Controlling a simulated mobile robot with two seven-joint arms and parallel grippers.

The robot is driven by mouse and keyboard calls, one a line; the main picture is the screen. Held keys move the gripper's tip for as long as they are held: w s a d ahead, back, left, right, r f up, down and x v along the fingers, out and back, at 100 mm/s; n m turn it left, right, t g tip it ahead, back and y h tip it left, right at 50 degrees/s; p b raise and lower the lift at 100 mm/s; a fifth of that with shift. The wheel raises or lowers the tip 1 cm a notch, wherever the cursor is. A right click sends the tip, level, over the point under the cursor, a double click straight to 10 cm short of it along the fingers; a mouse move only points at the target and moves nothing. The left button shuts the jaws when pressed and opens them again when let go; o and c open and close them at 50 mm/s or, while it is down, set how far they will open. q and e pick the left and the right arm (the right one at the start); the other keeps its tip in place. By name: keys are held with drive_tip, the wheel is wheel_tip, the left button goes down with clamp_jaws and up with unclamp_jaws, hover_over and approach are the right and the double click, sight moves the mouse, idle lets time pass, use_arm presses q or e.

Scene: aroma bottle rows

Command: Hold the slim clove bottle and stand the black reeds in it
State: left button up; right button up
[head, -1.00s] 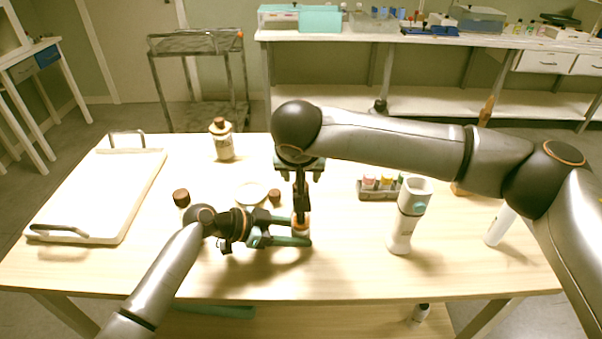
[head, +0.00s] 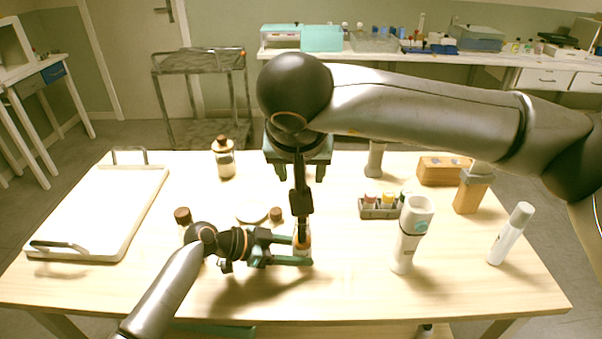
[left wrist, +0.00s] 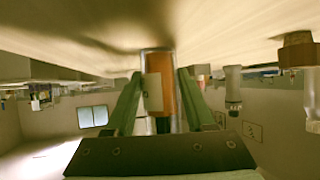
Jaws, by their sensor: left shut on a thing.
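The slim clove bottle (head: 303,248), with an orange-brown label, stands upright near the table's middle. My left gripper (head: 303,250) is shut on it from the left. In the left wrist view the bottle (left wrist: 160,85) appears inverted between the two green fingers. The black reeds (head: 300,200) form a dark upright bundle above the bottle. Their lower end meets the bottle's top, but I cannot tell how deep they reach. My right gripper (head: 305,172) hangs directly above, around the line of the reeds; whether it grips them is unclear.
A white tray (head: 135,190) lies at left. Brown-capped bottles (head: 223,160) stand behind and left of my left gripper. The front table strip is clear.

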use_arm(q)
drive_tip(key=o, duration=1.1)
drive_tip(key=shift+c, duration=0.2)
